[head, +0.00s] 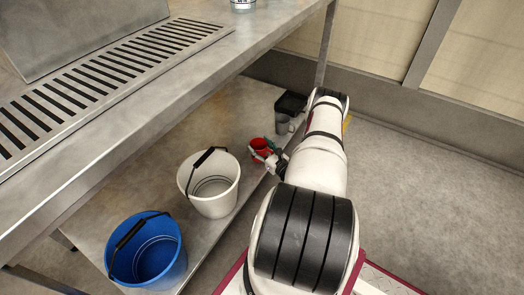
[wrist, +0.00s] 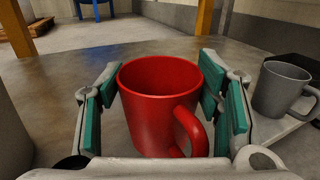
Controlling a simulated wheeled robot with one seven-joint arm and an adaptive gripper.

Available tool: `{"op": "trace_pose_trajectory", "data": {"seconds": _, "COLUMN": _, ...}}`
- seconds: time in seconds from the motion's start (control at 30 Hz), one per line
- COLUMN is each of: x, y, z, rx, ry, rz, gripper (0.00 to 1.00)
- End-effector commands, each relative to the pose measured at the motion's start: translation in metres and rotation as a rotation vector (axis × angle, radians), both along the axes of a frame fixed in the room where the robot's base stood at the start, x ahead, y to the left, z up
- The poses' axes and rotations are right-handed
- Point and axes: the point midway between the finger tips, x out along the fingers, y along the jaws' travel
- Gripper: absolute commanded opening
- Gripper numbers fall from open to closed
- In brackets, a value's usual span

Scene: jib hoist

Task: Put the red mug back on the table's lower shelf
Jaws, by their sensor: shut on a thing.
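The red mug (wrist: 150,112) is upright between the two green-padded fingers of my gripper (wrist: 168,100) in the wrist view, with its handle toward the lower right. My gripper is shut on it. In the head view the red mug (head: 261,146) is at the lower shelf (head: 230,118) of the metal table, near its front edge, partly covered by my gripper (head: 268,152). I cannot tell whether its base touches the shelf.
A grey mug (wrist: 278,90) stands just right of my gripper, by a black container (head: 291,103). A white bucket (head: 212,205) and a blue bucket (head: 148,265) stand nearer on the shelf. The table top (head: 225,55) overhangs it. Shelf behind the red mug is clear.

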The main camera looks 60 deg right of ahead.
Motion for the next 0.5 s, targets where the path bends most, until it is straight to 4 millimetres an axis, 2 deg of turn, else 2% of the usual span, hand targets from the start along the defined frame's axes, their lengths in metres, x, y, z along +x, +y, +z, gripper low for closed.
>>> {"op": "trace_pose_trajectory", "data": {"seconds": 0.1, "x": 0.006, "y": -0.015, "z": -0.003, "rx": -0.001, "ry": -0.001, "rz": 0.001, "gripper": 0.21}}
{"op": "trace_pose_trajectory", "data": {"seconds": 0.4, "x": 0.015, "y": -0.036, "z": -0.004, "rx": -0.005, "ry": -0.002, "rz": 0.001, "gripper": 0.21}}
{"op": "trace_pose_trajectory", "data": {"seconds": 0.5, "x": 0.014, "y": -0.034, "z": -0.021, "rx": 0.001, "ry": 0.001, "rz": 0.001, "gripper": 0.21}}
